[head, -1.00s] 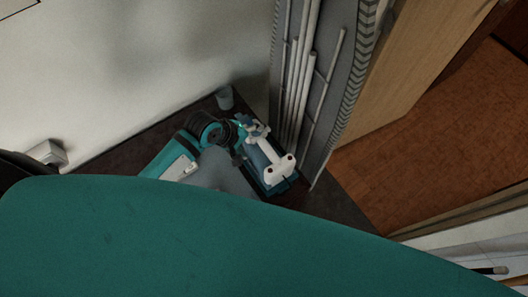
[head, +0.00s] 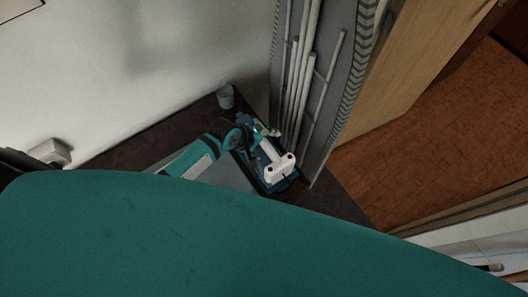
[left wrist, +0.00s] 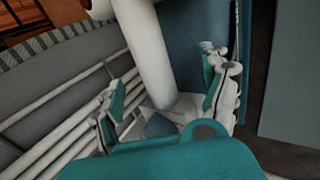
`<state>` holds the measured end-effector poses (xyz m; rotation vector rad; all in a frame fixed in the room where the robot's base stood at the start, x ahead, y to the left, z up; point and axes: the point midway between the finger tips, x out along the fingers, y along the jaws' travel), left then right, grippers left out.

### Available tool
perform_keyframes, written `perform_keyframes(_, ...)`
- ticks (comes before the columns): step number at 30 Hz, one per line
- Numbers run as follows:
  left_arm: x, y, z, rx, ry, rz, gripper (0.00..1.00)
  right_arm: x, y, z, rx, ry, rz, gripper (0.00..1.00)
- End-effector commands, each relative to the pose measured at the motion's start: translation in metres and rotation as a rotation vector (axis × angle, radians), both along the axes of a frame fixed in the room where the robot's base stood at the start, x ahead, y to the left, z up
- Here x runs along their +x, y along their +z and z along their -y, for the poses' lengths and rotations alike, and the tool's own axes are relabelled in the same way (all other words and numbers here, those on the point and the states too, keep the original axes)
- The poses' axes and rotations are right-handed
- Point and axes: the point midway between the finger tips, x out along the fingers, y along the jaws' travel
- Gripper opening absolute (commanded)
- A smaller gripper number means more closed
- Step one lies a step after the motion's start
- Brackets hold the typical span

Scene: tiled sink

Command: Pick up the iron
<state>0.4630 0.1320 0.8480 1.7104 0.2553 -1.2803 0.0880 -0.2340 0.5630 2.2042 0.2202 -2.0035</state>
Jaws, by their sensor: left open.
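The iron, with a white bar-like handle (head: 274,162) and a dark blue-teal body (head: 286,184), is on the dark counter beside the grey rack. My left gripper (head: 265,131) is at the upper end of the handle in the head view; its fingers are small and partly hidden there. In the left wrist view the white handle (left wrist: 147,45) runs down between the two spread fingers of the open left gripper (left wrist: 166,97). I cannot tell whether either finger touches it. A blue surface (left wrist: 196,22) shows beside the handle. My right gripper is not in view.
A small grey cup (head: 225,97) stands on the dark counter (head: 130,150) near the wall. A grey rack with pale rods (head: 300,75) rises close to the iron. A white wall fixture (head: 50,152) is at left. A brown floor (head: 430,140) lies at right.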

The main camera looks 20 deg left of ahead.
Motion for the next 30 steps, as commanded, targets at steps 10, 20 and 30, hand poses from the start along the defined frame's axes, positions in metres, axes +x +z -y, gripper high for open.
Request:
perform_keyframes(10, 0.0006, 0.001, 0.0003, -0.002, 0.0, 0.002, 0.3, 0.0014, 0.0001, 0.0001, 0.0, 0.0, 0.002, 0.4)
perform_keyframes(20, 0.0011, 0.0017, 0.0008, -0.003, -0.001, 0.004, 0.0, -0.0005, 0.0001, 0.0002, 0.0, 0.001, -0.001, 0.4)
perform_keyframes(30, 0.0042, 0.0062, 0.0015, -0.006, 0.0, 0.013, 0.0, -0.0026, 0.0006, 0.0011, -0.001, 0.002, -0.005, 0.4)
